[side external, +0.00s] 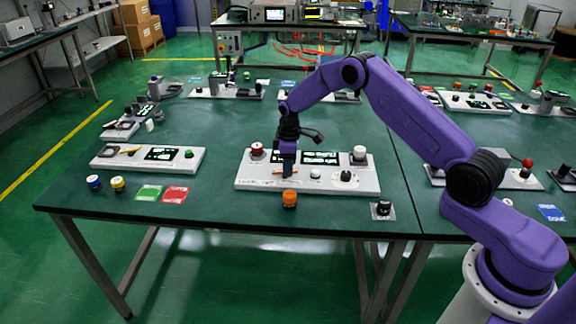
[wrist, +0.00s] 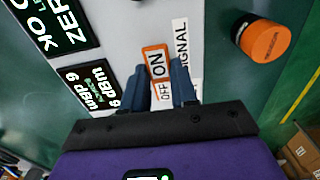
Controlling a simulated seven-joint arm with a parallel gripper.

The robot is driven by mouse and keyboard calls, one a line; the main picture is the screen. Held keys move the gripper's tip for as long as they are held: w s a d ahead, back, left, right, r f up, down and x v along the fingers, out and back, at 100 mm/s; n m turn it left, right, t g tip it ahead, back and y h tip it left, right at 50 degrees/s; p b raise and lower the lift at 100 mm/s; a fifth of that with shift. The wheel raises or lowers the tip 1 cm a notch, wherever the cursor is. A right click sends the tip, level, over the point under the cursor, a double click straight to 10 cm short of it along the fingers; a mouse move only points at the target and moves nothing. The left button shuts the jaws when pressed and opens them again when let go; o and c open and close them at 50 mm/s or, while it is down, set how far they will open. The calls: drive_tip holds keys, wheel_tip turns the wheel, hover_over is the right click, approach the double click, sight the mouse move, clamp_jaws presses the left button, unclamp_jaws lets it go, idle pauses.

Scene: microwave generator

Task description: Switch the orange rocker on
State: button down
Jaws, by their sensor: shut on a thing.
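The orange rocker (wrist: 157,61), an orange-framed piece with white ON and OFF faces, sits on the white panel in the wrist view. A bit of its orange shows in the side external view (side external: 279,172) beside my gripper. My gripper (wrist: 160,75) points down at the panel, one blue finger on each side of the rocker, shut on it. Its OFF end lies between the fingers and the ON end is further from the gripper body. In the side external view my gripper (side external: 288,172) is low over the panel. I cannot tell the rocker's tilt.
The white panel (side external: 240,184) also holds a red knob (side external: 257,150), black displays (side external: 320,157), a white knob (side external: 360,153) and a dark dial (side external: 346,176). An orange cylinder (side external: 289,198) stands just in front. Another panel (side external: 190,166) lies to the left.

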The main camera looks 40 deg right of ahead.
drive_tip(key=shift+s+d+f+t+y, duration=0.1)
drive_tip(key=shift+s+t+y, duration=0.1)
drive_tip(key=shift+t+y, duration=0.45)
drive_tip(key=shift+s+f+t+y, duration=0.1)
drive_tip(key=shift+s+t+y, duration=0.05)
drive_tip(key=shift+t+y, duration=0.45)
drive_tip(key=c, duration=0.9)
unclamp_jaws()
drive_tip(key=shift+d, duration=0.15)
drive_tip(key=v, duration=1.7)
drive_tip(key=shift+s+d+r, duration=0.1)
drive_tip(key=shift+s+d, duration=0.15)
